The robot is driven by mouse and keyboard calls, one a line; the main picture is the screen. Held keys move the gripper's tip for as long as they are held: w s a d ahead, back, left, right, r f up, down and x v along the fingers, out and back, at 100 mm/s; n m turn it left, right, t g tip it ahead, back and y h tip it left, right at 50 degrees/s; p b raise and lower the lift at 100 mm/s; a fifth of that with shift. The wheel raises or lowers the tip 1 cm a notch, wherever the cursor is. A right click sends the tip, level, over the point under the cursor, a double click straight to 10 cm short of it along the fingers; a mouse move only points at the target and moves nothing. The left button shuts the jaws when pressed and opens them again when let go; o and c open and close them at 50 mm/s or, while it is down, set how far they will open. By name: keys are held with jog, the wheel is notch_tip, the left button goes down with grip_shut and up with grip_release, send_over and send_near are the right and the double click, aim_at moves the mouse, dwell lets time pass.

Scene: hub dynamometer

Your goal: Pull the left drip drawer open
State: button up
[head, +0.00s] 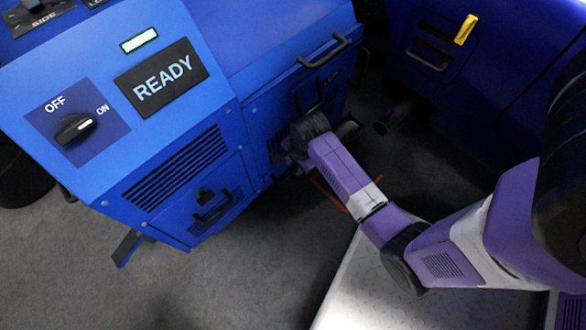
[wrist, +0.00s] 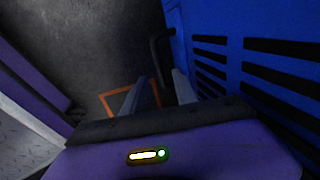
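A blue panel with a black bar handle (head: 214,207) sits low on the blue machine, under a slotted vent (head: 176,166); it looks closed, and I take it for the left drip drawer. My gripper (wrist: 160,82) reaches low beside the machine, to the right of that panel in the head view, by a second slotted vent (head: 277,145). In the wrist view its two fingers are apart, with a dark handle-like bar (wrist: 159,56) just past and between the tips. I cannot tell whether they touch it. In the head view the wrist hides the fingertips.
The blue wall with slots (wrist: 212,62) rises close to the fingers' right. More black handles (head: 325,52) are on the machine above my wrist. A dark blue cabinet with a yellow handle (head: 465,29) stands at the back right. An orange outline (wrist: 112,94) marks the grey floor.

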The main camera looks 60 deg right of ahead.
aim_at(292, 172)
jog(key=shift+w+d+f+b, duration=0.15)
jog(key=shift+f+b, duration=0.2)
jog(key=shift+f, duration=0.4)
jog(key=shift+w+a+f+b, duration=0.15)
jog(key=shift+f+b, duration=0.15)
jog(key=shift+f, duration=0.45)
jog(key=shift+w+d+f+b, duration=0.15)
jog(key=shift+f+b, duration=0.2)
jog(key=shift+f, duration=0.4)
grip_shut()
